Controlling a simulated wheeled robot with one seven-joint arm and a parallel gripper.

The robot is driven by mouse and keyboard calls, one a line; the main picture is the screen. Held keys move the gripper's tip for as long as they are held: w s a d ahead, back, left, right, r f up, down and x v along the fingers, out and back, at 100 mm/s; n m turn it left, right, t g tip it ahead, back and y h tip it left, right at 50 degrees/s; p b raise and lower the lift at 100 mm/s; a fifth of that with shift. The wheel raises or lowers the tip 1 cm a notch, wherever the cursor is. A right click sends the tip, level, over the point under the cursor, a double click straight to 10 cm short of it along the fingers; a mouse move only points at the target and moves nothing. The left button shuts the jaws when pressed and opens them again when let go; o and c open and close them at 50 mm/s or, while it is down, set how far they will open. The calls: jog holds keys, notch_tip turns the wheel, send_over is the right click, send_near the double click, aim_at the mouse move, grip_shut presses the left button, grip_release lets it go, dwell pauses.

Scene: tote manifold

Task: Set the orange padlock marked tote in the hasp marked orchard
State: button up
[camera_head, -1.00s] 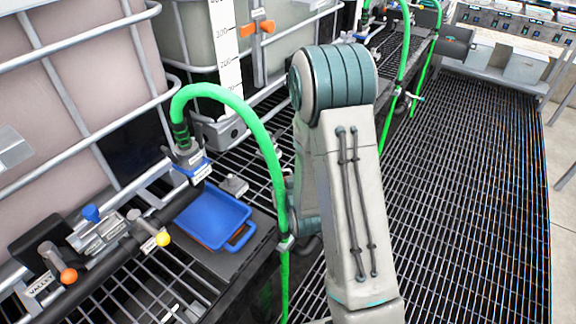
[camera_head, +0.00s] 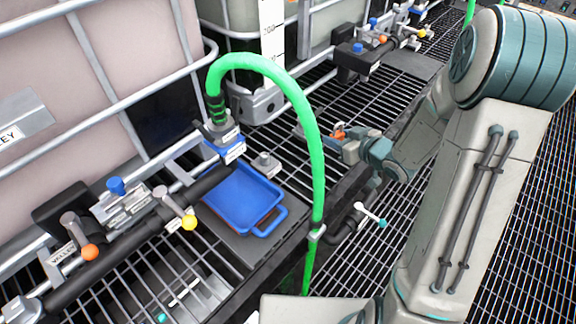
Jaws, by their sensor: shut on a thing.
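My gripper (camera_head: 340,140) is at the middle right of the head view, above the walkway grating and right of the green hose. It is shut on a small orange object (camera_head: 338,133), which looks like the orange padlock. Only part of it shows, and no marking can be read on it. The fingers are small and partly hidden. A far manifold (camera_head: 352,62) with blue, orange and yellow ends stands beyond the gripper. I cannot tell which fitting is the orchard hasp, as no such label is legible.
A green hose (camera_head: 308,110) arches over the near rack, left of my arm. A blue tray (camera_head: 262,229) sits beside the near manifold (camera_head: 130,240), whose label seems to read "valley". A teal-tipped valve handle (camera_head: 370,213) sticks out below my gripper. Large caged tanks line the left.

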jog(key=s+n+g+y, duration=0.2)
jog(key=b, duration=0.2)
send_over(297, 170)
jog(key=shift+n, duration=0.3)
notch_tip(297, 170, down, 7)
jog(key=shift+r, duration=0.1)
jog(key=shift+f, duration=2.05)
jog(key=shift+f+b, duration=0.15)
jog(key=shift+b, duration=0.15)
jog(key=o, duration=1.1)
